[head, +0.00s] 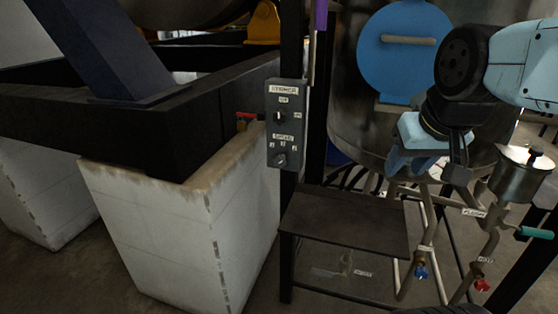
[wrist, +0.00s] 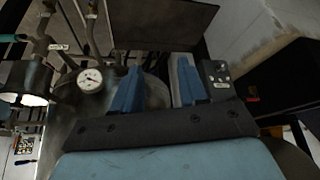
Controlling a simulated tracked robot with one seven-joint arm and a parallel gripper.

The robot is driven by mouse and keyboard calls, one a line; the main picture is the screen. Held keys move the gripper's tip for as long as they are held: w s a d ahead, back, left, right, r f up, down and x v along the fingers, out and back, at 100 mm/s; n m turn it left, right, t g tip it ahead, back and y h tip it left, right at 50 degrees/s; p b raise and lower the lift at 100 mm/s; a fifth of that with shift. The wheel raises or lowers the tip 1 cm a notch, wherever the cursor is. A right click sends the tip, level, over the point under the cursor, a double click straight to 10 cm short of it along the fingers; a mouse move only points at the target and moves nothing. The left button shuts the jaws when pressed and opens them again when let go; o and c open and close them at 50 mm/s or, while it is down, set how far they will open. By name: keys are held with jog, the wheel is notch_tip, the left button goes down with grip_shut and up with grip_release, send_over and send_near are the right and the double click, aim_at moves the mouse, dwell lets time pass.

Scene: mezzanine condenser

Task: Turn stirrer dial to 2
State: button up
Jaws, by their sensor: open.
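The grey stirrer control box (head: 286,122) is fixed to a dark upright post left of the tank in the head view. It has an upper knob (head: 279,116) and a lower dial (head: 280,159) with small number labels above it; the dial's exact setting is too small to read. The box also shows in the wrist view (wrist: 215,77), right of the fingers and partly hidden by them. My gripper (head: 408,167) is in front of the tank, to the right of the box and apart from it. In the wrist view its blue fingers (wrist: 158,88) are spread, with nothing between them.
A steel tank (head: 350,110) with a blue round cover (head: 402,50) stands behind my arm. A dark shelf (head: 345,219) lies below the box. Pipes with blue (head: 421,271) and red (head: 482,286) valves are at lower right. A white block (head: 165,220) stands at left.

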jog(key=shift+o, duration=0.3)
jog(key=shift+o, duration=1.6)
jog(key=shift+w+f, duration=0.15)
jog(key=shift+f, duration=0.2)
jog(key=shift+o, duration=0.6)
jog(key=w+f+n+g+h, duration=0.1)
jog(key=w+d+f+n+g+h, duration=0.1)
jog(key=f, duration=0.1)
jog(key=w+f+n+g+h, duration=0.1)
jog(key=n, duration=0.1)
jog(key=shift+d+f, duration=0.2)
jog(key=shift+f, duration=0.05)
jog(key=w+f+n+g+h, duration=0.1)
jog(key=w+f+n+h, duration=0.2)
jog(key=n, duration=0.1)
jog(key=n+t, duration=1.5)
jog(key=n, duration=0.8)
send_near(279, 164)
jog(key=x, duration=1.1)
jog(key=shift+f, duration=0.1)
